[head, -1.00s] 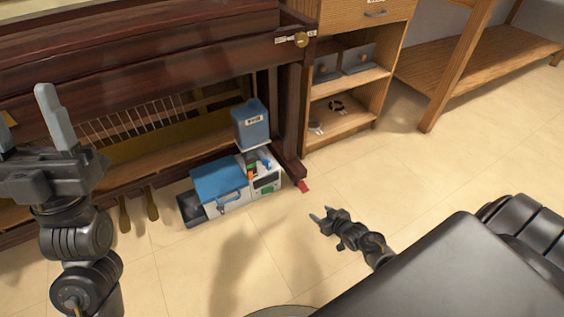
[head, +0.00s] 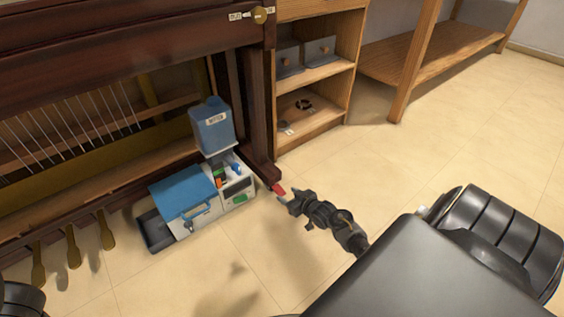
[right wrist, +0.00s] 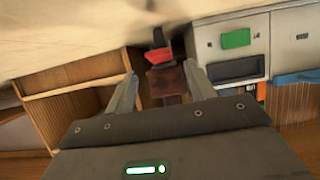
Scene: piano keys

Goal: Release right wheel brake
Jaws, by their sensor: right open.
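The right wheel brake is a small red pedal (head: 278,189) at the foot of the piano's right leg (head: 262,168), just above the floor. My right gripper (head: 284,202) is low over the floor, close in front of the pedal. In the right wrist view its two fingers (right wrist: 160,78) are spread and empty, and the red pedal (right wrist: 159,56) shows in the gap beyond them, with a dark part beside it. I cannot tell whether the fingertips touch it. My left gripper is out of view; only a black arm part shows at the lower left corner.
A white and grey case with a blue lid (head: 184,190) and a blue container (head: 212,126) stand left of the piano leg. Brass pedals (head: 73,247) are farther left. A wooden shelf unit (head: 314,128) stands to the right. The floor at right is clear.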

